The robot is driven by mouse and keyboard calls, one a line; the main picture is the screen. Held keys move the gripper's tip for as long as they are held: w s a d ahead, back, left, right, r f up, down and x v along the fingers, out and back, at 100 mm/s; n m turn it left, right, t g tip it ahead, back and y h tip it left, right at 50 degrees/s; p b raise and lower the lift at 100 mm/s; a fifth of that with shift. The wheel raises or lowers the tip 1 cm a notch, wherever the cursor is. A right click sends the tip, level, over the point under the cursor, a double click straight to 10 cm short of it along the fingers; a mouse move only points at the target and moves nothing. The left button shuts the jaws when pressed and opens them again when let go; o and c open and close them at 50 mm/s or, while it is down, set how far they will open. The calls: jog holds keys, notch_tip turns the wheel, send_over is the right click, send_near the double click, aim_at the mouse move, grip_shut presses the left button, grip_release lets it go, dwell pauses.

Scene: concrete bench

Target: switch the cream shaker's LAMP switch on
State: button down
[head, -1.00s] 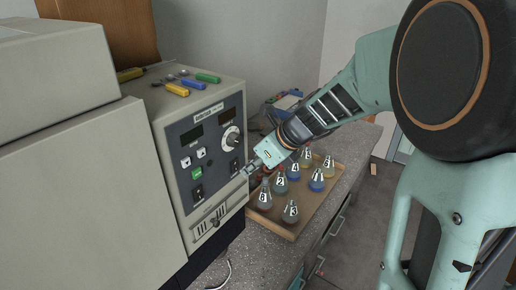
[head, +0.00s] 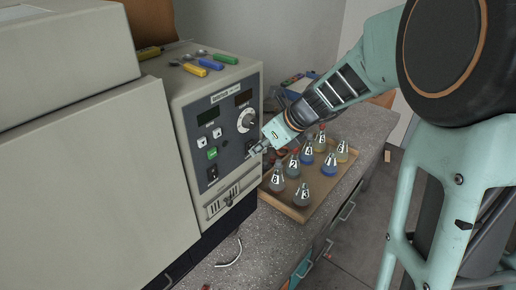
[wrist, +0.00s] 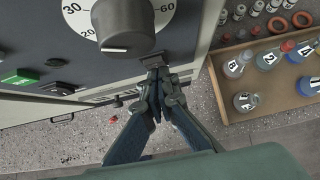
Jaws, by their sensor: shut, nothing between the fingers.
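The cream shaker (head: 217,85) stands at the centre of the head view, its dark control panel (head: 229,130) facing right. A round white dial (head: 246,120) is on the panel; its grey knob (wrist: 125,28) shows large in the wrist view. One black rocker switch (head: 212,173) sits low on the panel's left. Another dark rocker (wrist: 150,58) sits below the dial, right at the fingertips in the wrist view, partly covered by them. The switch labels are too small to read. My gripper (wrist: 155,69) is shut and empty, its tips at the panel; I cannot tell whether they touch.
A wooden tray (head: 293,211) with several numbered flasks stands right of the shaker, below my arm. A green button (head: 212,153) is on the panel. Coloured-handled tools (head: 210,64) lie on the shaker's top.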

jog(key=shift+a+r+p, duration=0.1)
jog(key=shift+r+p, duration=0.75)
jog(key=shift+r, duration=0.15)
